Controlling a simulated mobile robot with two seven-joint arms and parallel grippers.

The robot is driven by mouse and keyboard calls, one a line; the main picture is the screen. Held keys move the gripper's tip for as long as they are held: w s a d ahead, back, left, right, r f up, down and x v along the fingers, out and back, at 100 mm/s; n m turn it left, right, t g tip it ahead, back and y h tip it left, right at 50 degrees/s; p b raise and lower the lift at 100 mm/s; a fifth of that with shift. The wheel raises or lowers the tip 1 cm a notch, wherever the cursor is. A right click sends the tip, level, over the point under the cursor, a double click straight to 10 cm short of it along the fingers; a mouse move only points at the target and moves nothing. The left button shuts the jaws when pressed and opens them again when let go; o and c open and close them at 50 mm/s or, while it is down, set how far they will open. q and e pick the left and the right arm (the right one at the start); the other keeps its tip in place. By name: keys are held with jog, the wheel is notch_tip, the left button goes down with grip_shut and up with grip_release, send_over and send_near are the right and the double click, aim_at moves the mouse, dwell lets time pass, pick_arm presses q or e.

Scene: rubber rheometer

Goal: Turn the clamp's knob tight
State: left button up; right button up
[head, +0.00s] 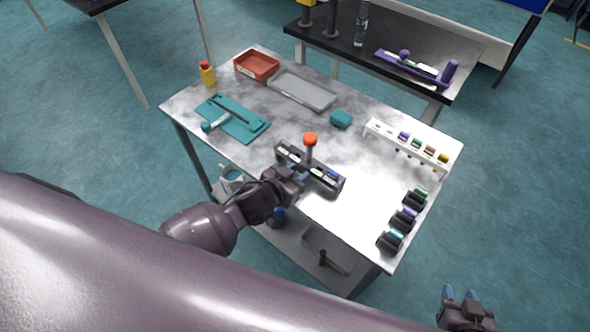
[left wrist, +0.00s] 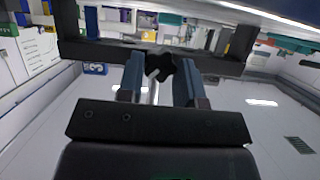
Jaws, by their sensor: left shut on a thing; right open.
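The clamp (head: 328,179) is a dark grey, long frame near the front edge of the table, with an upright post topped by an orange-red ball (head: 310,139). In the left wrist view its dark bar (left wrist: 100,50) runs across behind the fingers. The knob (left wrist: 161,66) is black and star-shaped, on a pale shaft. My left gripper (head: 299,174) is at the clamp's near side; its blue fingers (left wrist: 160,80) are shut on the knob, one on each side. In the head view the knob is hidden by the gripper. My right gripper (head: 461,294) is open and empty, off the table at the lower right.
The metal table (head: 240,155) holds a teal tool (head: 233,118), a grey tray (head: 302,90), a red bin (head: 256,65), a yellow bottle (head: 207,74), a teal lump (head: 341,119), a white rack (head: 410,142) and several dark holders (head: 403,219) at right.

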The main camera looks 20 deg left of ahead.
pick_arm(q)
jog(key=shift+d+m+t+y, duration=0.15)
jog(key=shift+m+t+y, duration=0.2)
jog(key=shift+m, duration=0.25)
jog(key=shift+m+y, duration=0.45)
jog(key=shift+m, duration=0.15)
jog(key=shift+d+f+m+t+y+b, duration=0.1)
jog(key=shift+m+t+y+b, duration=0.25)
jog(key=shift+m, duration=0.25)
jog(key=shift+d+f+m+t+y+b, duration=0.1)
jog(key=shift+m+t+y+b, duration=0.15)
jog(key=shift+m+b, duration=0.3)
jog(key=shift+s+m+t+y+b, duration=0.1)
jog(key=shift+m+t+y+b, duration=0.25)
jog(key=shift+m+b, duration=0.4)
jog(key=shift+r+m, duration=0.1)
jog(key=shift+m, duration=0.3)
jog(key=o, duration=0.9)
jog(key=shift+o, duration=0.2)
